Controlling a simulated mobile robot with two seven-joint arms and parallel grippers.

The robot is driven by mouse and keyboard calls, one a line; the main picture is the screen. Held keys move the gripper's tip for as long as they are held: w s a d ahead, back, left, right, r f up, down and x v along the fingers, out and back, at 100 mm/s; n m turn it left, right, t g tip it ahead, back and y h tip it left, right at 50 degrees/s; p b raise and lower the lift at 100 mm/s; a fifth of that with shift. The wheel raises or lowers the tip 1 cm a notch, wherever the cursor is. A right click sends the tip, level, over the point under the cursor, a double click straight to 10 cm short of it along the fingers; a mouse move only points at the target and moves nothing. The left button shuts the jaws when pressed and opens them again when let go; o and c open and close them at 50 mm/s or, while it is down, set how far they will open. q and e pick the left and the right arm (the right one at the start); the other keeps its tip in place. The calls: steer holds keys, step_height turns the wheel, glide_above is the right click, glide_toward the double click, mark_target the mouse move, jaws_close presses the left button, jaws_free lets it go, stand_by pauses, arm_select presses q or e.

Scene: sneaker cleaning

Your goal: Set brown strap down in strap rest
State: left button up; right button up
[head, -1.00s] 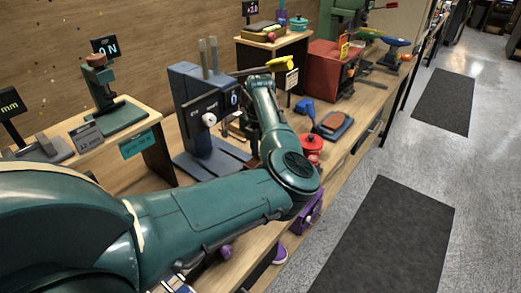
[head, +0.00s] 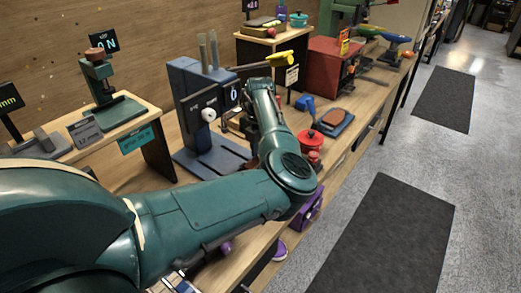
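My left arm comes in from the left and reaches across the bench to the blue-grey machine. My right gripper is not in view.
The blue-grey machine (head: 190,95) stands left of my forearm. A black bar with a yellow end (head: 288,59) sticks out above the arm. A red pot (head: 310,140) and a blue-handled tool (head: 305,103) are close on its right. A red box (head: 325,65) stands behind.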

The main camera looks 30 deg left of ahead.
arm_select(q)
steer(key=shift+f, duration=0.15)
steer(key=o, duration=1)
steer(key=shift+o, duration=0.2)
step_height(320, 180, up, 8)
steer(key=shift+f+b, duration=0.25)
steer(key=shift+b, duration=0.3)
steer(key=shift+s+f, duration=0.1)
